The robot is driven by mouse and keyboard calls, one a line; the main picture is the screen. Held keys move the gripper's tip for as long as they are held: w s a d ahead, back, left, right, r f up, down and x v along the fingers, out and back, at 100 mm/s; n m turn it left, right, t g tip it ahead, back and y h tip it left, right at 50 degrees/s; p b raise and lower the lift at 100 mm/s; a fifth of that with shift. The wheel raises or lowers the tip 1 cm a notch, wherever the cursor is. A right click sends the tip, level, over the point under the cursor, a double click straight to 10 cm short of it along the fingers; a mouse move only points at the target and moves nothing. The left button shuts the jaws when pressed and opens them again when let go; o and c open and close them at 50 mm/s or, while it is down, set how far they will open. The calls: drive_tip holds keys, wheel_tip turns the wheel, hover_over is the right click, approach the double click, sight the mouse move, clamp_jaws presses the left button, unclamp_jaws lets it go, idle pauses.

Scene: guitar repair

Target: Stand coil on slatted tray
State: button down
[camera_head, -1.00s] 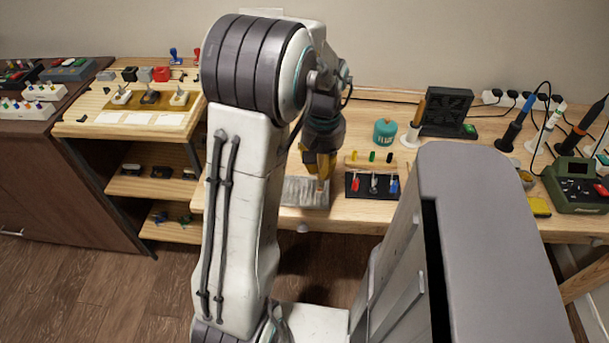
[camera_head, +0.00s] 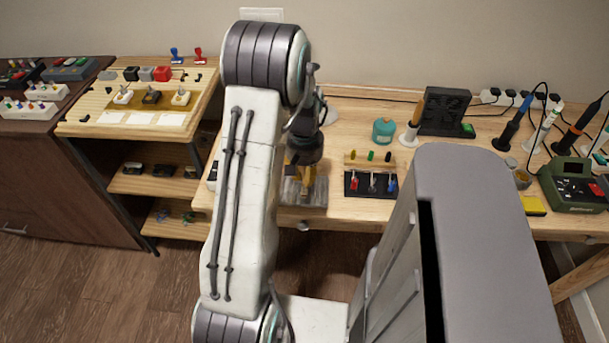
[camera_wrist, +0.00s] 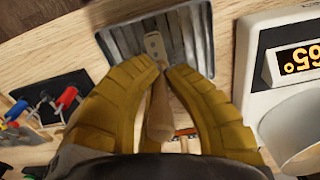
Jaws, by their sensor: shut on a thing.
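The slatted tray (camera_head: 319,194) is grey metal and lies near the front edge of the wooden bench. It also shows in the wrist view (camera_wrist: 190,35), with raised parallel ribs. My gripper (camera_head: 303,190), with yellow fingers, is low over the tray. In the wrist view my gripper (camera_wrist: 158,75) is shut on a slim tan piece (camera_wrist: 160,112) with a pale flat end (camera_wrist: 154,45) that lies in front of the ribs. I cannot tell whether it touches the tray. No coil can be clearly made out; the fingers hide part of the held piece.
A black holder (camera_head: 353,191) with small coloured tools stands right of the tray. In the wrist view a white device with a lit display (camera_wrist: 299,60) is close on the right. A teal round container (camera_head: 383,131) and a black fan unit (camera_head: 445,110) stand farther back.

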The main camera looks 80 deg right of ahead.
drive_tip(key=shift+f, duration=0.1)
drive_tip(key=c, duration=1.4)
unclamp_jaws()
wheel_tip(320, 180, up, 12)
drive_tip(key=shift+r, duration=0.15)
